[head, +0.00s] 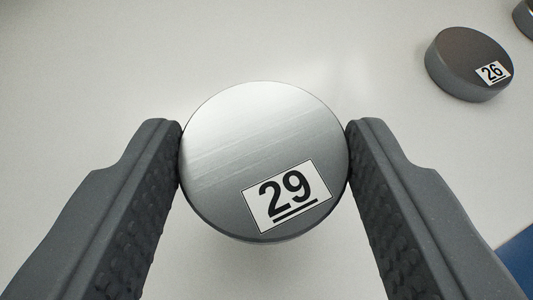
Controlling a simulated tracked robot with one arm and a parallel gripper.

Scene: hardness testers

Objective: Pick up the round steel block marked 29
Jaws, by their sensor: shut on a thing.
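The round steel block marked 29 (235,135) is in the middle of the head view, its brushed flat face toward the camera. Its white label with an underlined 29 is at the lower right of that face. My gripper (264,158) is shut on the block, with one dark, ridged finger touching its left side and the other touching its right side. A soft shadow shows on the pale surface below it. I cannot tell how far the block is from that surface.
A darker round block marked 26 (462,58) lies on the pale surface (120,60) at the upper right. Part of another dark round thing (526,16) shows at the top right corner. A blue area (520,262) shows at the lower right edge. The upper left is clear.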

